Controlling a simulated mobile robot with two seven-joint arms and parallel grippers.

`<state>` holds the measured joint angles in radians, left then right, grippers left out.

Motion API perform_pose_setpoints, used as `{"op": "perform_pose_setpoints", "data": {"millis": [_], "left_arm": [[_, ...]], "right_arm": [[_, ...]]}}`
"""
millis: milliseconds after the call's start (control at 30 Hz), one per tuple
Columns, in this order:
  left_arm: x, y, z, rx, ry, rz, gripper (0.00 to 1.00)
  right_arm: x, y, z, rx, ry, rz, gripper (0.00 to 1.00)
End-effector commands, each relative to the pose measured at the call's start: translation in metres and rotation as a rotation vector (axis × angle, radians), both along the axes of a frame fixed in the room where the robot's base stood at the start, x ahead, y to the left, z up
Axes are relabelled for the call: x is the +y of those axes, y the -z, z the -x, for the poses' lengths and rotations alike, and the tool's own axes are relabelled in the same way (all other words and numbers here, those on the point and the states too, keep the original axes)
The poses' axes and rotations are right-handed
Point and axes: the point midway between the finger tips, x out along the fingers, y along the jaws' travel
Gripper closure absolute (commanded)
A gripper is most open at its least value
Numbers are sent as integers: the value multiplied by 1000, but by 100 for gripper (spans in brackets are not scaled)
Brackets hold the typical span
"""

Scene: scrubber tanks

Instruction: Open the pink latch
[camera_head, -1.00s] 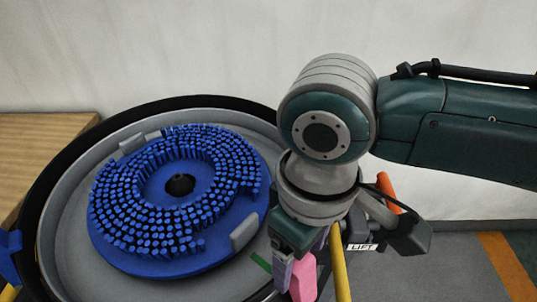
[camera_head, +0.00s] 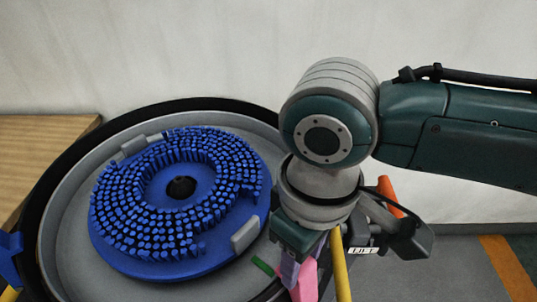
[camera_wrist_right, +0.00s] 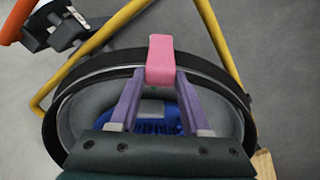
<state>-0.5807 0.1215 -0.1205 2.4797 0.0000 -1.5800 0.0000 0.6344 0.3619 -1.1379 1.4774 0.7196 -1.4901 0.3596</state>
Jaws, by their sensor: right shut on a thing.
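The pink latch (camera_head: 306,282) is at the rim of the round tank (camera_head: 66,262), at the lower middle of the head view. In the right wrist view the latch (camera_wrist_right: 160,58) stands across the black rim, between the tips of two purple fingers. My right gripper (camera_wrist_right: 160,78) is shut on it. In the head view the right gripper (camera_head: 297,275) points down beside the yellow bar, and its far finger is partly hidden. The latch's lower end is cut off by the frame in the head view.
A blue round brush (camera_head: 180,188) lies in the tank. A yellow bar (camera_head: 340,265) rises close to the right gripper. An orange-tipped handle (camera_head: 388,190) and a dark part with a white label (camera_head: 363,250) are to its right. Grey floor (camera_head: 460,275) is clear beyond.

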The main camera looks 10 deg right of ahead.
Motion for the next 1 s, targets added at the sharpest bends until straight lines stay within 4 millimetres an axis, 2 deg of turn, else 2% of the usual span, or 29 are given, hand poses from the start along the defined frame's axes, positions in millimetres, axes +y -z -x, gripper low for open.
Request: {"op": "perform_pose_setpoints", "data": {"millis": [767, 1000], "left_arm": [[0, -1, 0, -1, 0, -1, 50], [-1, -14, 0, -1, -4, 6, 50]], "right_arm": [[-1, -1, 0, -1, 1, 0, 100], [-5, -4, 7, -38, 0, -27, 100]]}}
